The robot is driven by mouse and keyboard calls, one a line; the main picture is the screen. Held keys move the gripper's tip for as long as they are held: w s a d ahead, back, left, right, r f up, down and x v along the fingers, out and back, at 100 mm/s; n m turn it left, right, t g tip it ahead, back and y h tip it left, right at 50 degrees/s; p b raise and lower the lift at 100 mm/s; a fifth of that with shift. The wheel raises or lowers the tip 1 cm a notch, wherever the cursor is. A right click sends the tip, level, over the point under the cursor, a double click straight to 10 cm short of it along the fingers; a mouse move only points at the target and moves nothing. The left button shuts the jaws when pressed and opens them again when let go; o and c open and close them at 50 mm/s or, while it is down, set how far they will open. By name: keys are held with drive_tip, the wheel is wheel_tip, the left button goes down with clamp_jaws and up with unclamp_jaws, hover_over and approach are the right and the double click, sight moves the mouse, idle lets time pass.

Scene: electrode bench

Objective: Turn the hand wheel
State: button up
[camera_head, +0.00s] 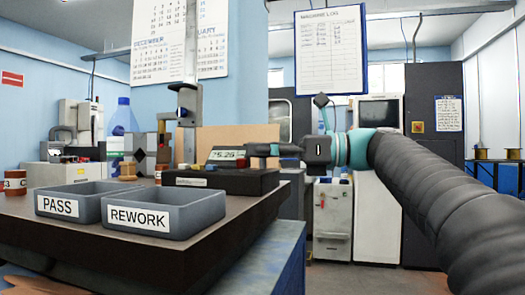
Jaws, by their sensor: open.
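I cannot make out a hand wheel clearly in the head view. A bench device has a dark base (222,182), a small numeric display (227,155) and a tall upright with a dark head (186,105). My gripper (252,149) reaches in from the right, its dark fingers pointing left. It is just right of the display and above the right part of the base. It looks open, with no held object visible. The fingers are small in this view, so I cannot tell whether they touch anything. They may hide part of the device.
A PASS tray (92,188) and a REWORK tray (190,224) stand at the front of the dark benchtop (150,262). Copper-coloured rolls (15,182) sit at the left.

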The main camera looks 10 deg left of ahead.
clamp_jaws()
drive_tip(key=shift+m+t, duration=0.3)
drive_tip(key=shift+t, duration=0.2)
drive_tip(key=m+t, duration=0.2)
drive_tip(key=t, duration=0.1)
drive_tip(key=shift+s, duration=0.15)
drive_tip(key=m+t+h+p, duration=0.1)
drive_tip(key=t, duration=0.1)
drive_tip(key=m+t+h, duration=0.1)
drive_tip(key=m+t, duration=0.1)
drive_tip(key=t, duration=0.1)
drive_tip(key=shift+r+p, duration=0.1)
drive_tip(key=shift+p, duration=0.25)
drive_tip(key=shift+m+t+h+p, duration=0.6)
drive_tip(key=shift+m+t+h, duration=1.4)
drive_tip(key=shift+t, duration=0.4)
drive_tip(key=shift+m+t+h, duration=0.7)
drive_tip(key=shift+m, duration=0.1)
